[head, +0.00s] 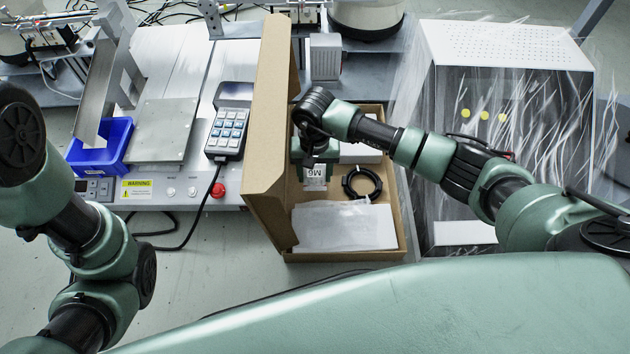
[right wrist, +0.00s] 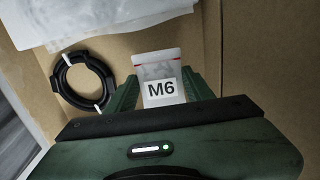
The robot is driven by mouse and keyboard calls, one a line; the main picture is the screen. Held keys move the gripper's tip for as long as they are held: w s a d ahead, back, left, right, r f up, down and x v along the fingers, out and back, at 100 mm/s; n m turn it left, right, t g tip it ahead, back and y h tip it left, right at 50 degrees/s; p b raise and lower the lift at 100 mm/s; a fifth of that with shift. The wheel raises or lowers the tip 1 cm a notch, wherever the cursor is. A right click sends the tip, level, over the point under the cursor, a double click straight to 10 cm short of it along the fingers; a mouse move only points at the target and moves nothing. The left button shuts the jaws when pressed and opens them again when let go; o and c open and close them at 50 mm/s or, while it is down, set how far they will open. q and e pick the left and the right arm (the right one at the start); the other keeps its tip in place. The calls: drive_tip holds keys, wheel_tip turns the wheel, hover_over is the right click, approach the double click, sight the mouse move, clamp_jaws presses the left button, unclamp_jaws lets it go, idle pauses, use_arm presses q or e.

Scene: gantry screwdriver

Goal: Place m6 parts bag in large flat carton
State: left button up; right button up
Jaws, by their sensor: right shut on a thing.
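The m6 parts bag (head: 315,184) is a small clear bag with a white M6 label. It also shows in the right wrist view (right wrist: 163,66). My right gripper (head: 314,160) is shut on it, with a green finger on each side. The gripper and bag are within the outline of the large flat carton (head: 401,222), an open brown box with its lid raised on the left. I cannot tell whether the bag touches the carton floor. My arm hides part of the carton's back. My left arm shows at the left, but its gripper is out of view.
Inside the carton are a black cable ring (head: 362,183), clear flat bags (head: 344,227) and a white box (head: 360,153). Left of the lid (head: 270,130) are a keypad (head: 229,128) and a blue bin (head: 100,148). A plastic-draped white machine (head: 505,60) stands at the right.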

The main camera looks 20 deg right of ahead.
sight(315, 177)
wheel_tip(315, 177, down, 4)
drive_tip(key=b, duration=0.3)
drive_tip(key=shift+r, duration=0.15)
drive_tip(key=shift+f, duration=0.25)
drive_tip(key=o, duration=1.4)
drive_tip(key=shift+r, duration=0.1)
wheel_tip(315, 177, up, 12)
drive_tip(key=p, duration=0.9)
drive_tip(key=shift+r, duration=0.15)
